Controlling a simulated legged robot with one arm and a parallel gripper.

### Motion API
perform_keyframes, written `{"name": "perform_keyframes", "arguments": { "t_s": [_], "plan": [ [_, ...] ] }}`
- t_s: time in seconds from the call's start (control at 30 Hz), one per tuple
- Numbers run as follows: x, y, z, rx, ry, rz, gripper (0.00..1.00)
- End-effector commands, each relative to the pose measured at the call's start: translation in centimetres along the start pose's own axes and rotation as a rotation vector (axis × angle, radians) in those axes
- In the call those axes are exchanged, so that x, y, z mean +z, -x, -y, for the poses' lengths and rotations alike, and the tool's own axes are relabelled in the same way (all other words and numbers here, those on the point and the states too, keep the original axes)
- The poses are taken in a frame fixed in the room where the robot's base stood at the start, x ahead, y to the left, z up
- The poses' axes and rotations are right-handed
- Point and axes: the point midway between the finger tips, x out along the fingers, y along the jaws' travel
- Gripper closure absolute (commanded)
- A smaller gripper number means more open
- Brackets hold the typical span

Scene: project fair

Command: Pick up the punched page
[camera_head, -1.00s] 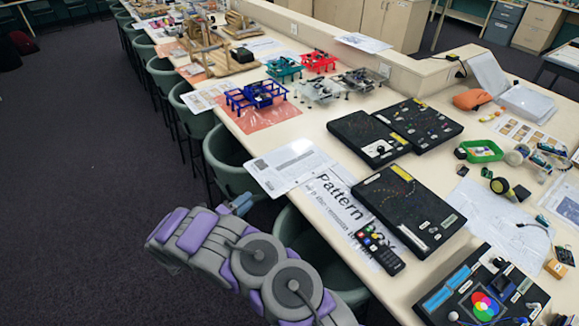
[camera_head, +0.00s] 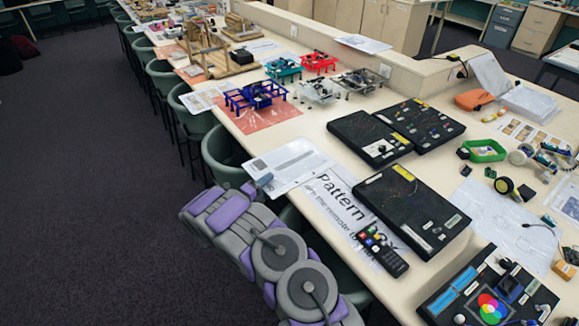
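The punched page (camera_head: 293,160) is a white printed sheet lying flat along the left edge of the long table, left of the "Pattern" sheet. My gripper (camera_head: 258,184) is at the page's near-left edge, at the end of my grey and purple arm. A small blue-grey fingertip overlaps the page's edge in the picture. I cannot tell whether it touches the page or whether the fingers are open. The arm hides most of the gripper.
The "Pattern" sheet (camera_head: 333,203) lies right beside the page, with a black remote (camera_head: 388,256) on it. Black boards (camera_head: 412,208) stand to the right. A blue frame model (camera_head: 255,95) on an orange sheet is beyond. Green chairs (camera_head: 222,150) line the table's left side.

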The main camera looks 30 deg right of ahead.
Motion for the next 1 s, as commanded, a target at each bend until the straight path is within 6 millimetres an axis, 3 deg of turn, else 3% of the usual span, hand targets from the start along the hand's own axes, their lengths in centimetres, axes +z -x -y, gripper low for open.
{"name": "perform_keyframes", "arguments": {
  "t_s": [0.17,0.53,1.0],
  "plan": [
    [0.02,0.02,0.02,0.000,0.001,0.001,0.66],
    [0.01,0.05,0.00,0.000,0.001,0.000,1.00],
    [0.02,0.06,-0.03,0.001,0.002,0.000,1.00]
  ]
}}
